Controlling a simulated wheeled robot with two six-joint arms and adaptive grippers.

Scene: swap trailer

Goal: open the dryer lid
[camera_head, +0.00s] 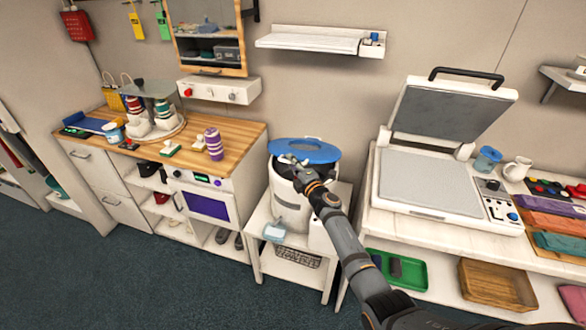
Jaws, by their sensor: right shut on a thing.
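The dryer (290,205) is a white drum-shaped bin on a low white stand in the middle of the head view. Its round blue lid (312,148) is over its top, with a dark gap between the lid and the dryer's rim at the left. My right gripper (294,164) is at the front of the lid, shut on the lid's front part. The fingertips are small and partly hidden by the wrist. My right arm covers the right part of the dryer. My left gripper is not in view.
A heat press (430,180) with a raised top stands on the white table at right. A wooden counter (239,138) with a purple striped tumbler (214,145) is at left. A wall shelf (308,41) hangs above the dryer. Dark floor (130,270) is clear in front.

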